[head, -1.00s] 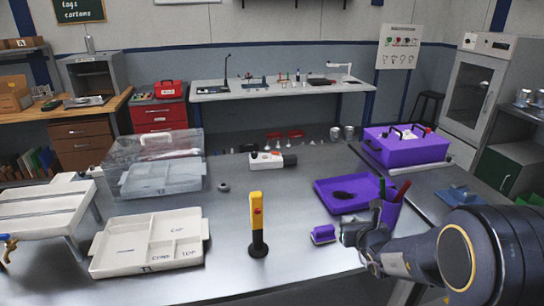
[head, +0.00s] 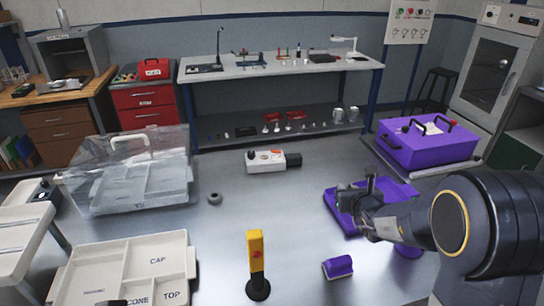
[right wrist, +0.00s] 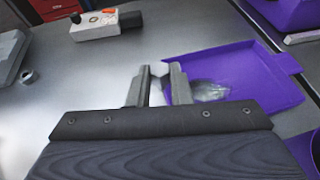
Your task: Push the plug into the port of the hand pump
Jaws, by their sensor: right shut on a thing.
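My right gripper (head: 352,198) is over the purple tray in the head view. In the right wrist view its two fingers (right wrist: 160,72) point away and are close together, shut on a small pale piece between the tips, which I take for the plug; its shape is hardly visible. A white device with a black end and an orange mark (head: 266,161), likely the hand pump, lies on the metal table, left of and beyond the gripper. It also shows in the right wrist view (right wrist: 95,25), apart from the fingers. Its port cannot be made out. My left gripper is out of view.
The purple tray (head: 334,204) lies under my right gripper. A yellow tool (head: 255,256) stands upright near the front, beside a purple block (head: 338,267). A grey ring (head: 215,198), clear-lidded box (head: 130,175) and white compartment tray (head: 190,262) are left.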

